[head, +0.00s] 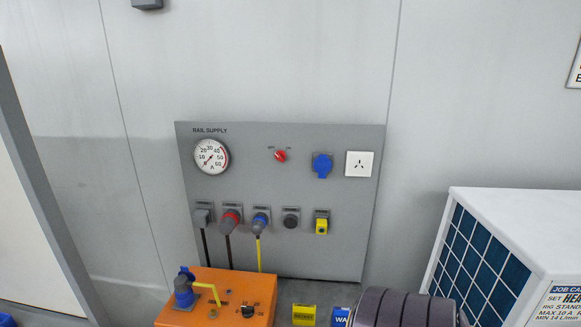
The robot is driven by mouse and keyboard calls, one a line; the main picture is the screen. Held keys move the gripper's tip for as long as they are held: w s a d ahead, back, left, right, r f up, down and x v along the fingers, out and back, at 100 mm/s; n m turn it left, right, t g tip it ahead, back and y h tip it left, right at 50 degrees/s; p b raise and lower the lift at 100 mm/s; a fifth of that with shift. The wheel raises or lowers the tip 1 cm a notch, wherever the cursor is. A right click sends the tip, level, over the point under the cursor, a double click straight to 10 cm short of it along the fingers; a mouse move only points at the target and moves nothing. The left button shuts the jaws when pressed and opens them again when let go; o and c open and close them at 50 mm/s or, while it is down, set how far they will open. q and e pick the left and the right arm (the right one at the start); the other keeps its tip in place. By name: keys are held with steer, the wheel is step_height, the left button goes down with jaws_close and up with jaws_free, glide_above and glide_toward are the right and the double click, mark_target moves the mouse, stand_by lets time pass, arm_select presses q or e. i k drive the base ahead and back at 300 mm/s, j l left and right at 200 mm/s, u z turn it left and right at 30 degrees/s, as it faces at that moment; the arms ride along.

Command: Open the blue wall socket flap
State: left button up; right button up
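The blue wall socket (322,166) is on the upper right part of the grey panel marked RAIL SUPPLY (280,250). Its round blue flap looks closed over the front; the small size makes fine detail hard to tell. It sits between a red rotary switch (280,156) and a white socket plate (359,164). Neither of my grippers shows in the head view.
An orange box (215,300), a dark ribbed cylinder (405,308) and a white cabinet (520,220) stand in front. The space before the blue socket looks clear.

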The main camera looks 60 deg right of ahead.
mark_target(322, 165)
steer(key=z, duration=2.15)
